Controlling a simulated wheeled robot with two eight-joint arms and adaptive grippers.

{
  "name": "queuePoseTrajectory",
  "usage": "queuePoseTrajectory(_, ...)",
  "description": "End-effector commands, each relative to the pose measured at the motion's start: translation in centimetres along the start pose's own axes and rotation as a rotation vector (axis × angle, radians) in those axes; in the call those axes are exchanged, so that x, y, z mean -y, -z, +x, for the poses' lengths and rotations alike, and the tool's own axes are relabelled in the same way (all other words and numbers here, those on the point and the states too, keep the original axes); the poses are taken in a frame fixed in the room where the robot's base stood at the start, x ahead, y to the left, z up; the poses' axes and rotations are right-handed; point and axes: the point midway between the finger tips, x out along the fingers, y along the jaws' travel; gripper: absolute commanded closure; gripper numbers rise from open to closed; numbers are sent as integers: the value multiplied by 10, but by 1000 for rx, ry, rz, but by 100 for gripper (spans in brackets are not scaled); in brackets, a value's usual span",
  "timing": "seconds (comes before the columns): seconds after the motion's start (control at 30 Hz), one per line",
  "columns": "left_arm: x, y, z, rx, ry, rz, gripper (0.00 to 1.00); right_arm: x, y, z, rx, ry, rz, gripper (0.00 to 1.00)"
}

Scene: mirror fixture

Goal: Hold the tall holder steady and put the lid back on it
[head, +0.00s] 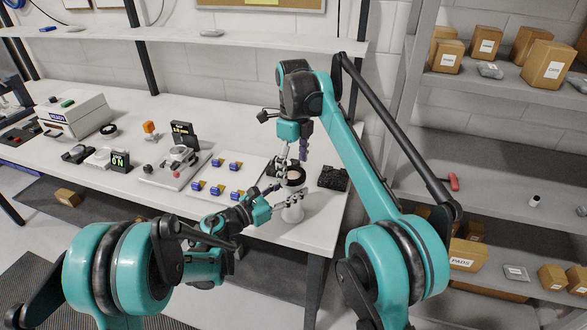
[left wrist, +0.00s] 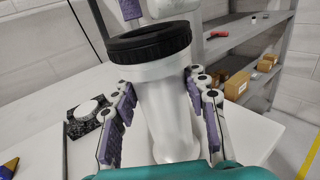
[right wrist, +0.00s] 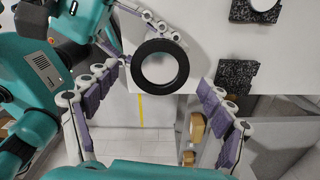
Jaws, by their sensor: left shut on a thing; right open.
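The tall white holder (head: 293,212) stands near the table's front right corner. It fills the middle of the left wrist view (left wrist: 165,110). My left gripper (head: 281,199) is shut on its sides, with a purple-padded finger on each side. A black ring-shaped lid (left wrist: 150,42) sits at the top of the holder; I cannot tell whether it is fully seated. In the right wrist view the lid (right wrist: 160,66) shows as a ring with a pale centre. My right gripper (head: 290,162) is open above it, its fingers apart and clear of the ring.
A dark speckled block (head: 333,177) lies just right of the holder. A pale board (head: 225,180) with several blue-and-yellow pieces lies to the left. Shelves (head: 500,85) with boxes stand at the right, beyond the table edge.

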Motion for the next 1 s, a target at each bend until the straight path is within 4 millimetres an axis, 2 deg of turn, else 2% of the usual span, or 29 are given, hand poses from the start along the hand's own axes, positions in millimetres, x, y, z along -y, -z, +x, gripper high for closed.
queuePoseTrajectory(0.1,0,0,0,-1,1,0,100,0,0,-17,0,0,0,18)
queuePoseTrajectory(0.27,0,0,0,-1,1,0,100,0,0,-32,0,0,-1,18)
queuePoseTrajectory(0.53,0,0,0,0,0,0,100,0,0,-33,0,0,-1,18)
queuePoseTrajectory(0.57,0,0,0,0,0,0,100,0,0,-33,0,0,-1,21)
queuePoseTrajectory(0.67,0,0,0,0,0,0,100,0,0,-34,0,0,-23,21)
queuePoseTrajectory(0.83,0,0,0,0,0,0,100,0,-1,-37,0,0,-224,21)
queuePoseTrajectory(1.0,0,0,0,0,0,0,100,1,-2,-42,0,0,-620,21)
